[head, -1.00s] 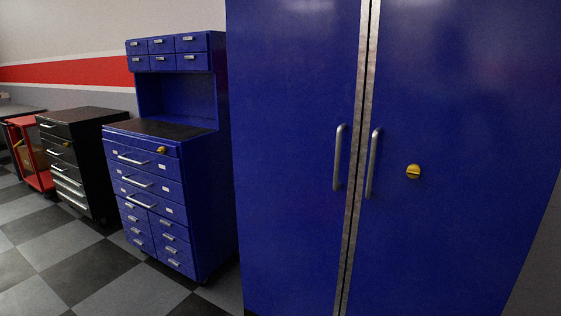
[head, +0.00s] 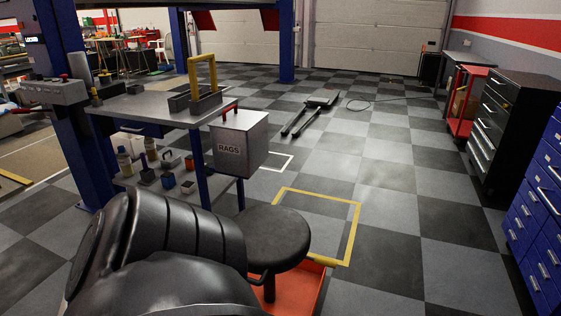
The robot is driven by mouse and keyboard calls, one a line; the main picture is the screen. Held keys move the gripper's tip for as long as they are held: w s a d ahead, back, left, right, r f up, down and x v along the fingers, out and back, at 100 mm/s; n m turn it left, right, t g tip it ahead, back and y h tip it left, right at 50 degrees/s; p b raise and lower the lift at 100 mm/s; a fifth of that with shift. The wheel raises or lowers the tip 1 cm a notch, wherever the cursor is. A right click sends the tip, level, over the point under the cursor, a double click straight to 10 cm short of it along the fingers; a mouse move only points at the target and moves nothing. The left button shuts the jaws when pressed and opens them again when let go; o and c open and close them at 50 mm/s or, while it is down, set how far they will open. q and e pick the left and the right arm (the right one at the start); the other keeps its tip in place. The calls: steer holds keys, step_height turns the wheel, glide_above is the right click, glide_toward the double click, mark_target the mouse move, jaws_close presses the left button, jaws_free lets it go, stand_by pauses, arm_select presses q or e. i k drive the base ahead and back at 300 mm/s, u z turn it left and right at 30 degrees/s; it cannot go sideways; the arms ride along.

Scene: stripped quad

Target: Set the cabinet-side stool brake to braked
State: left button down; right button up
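A stool with a round black seat (head: 274,240) stands low in the middle of the head view. An orange tray-like part (head: 308,292) shows under the seat. A small orange-yellow piece (head: 325,261) sticks out at the tray's far right edge; I cannot tell if it is the brake or how it is set. A large black ribbed arm part, apparently mine, covers the lower left and hides the stool's left side. Neither gripper is in view.
A workbench (head: 140,106) with a grey RAGS bin (head: 240,140) stands left of the stool. A yellow floor outline (head: 352,225) lies beyond it. A black cabinet (head: 505,122) and a blue cabinet (head: 540,212) stand at right. The checkered floor between is clear.

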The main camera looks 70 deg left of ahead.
mark_target(321, 261)
steer(key=u, duration=1.9)
steer(key=k, duration=1.35)
steer(key=z, duration=0.7)
steer(key=i, duration=1.15)
steer(key=u, duration=0.95)
steer(key=i, duration=1.4)
steer(key=u, duration=0.15)
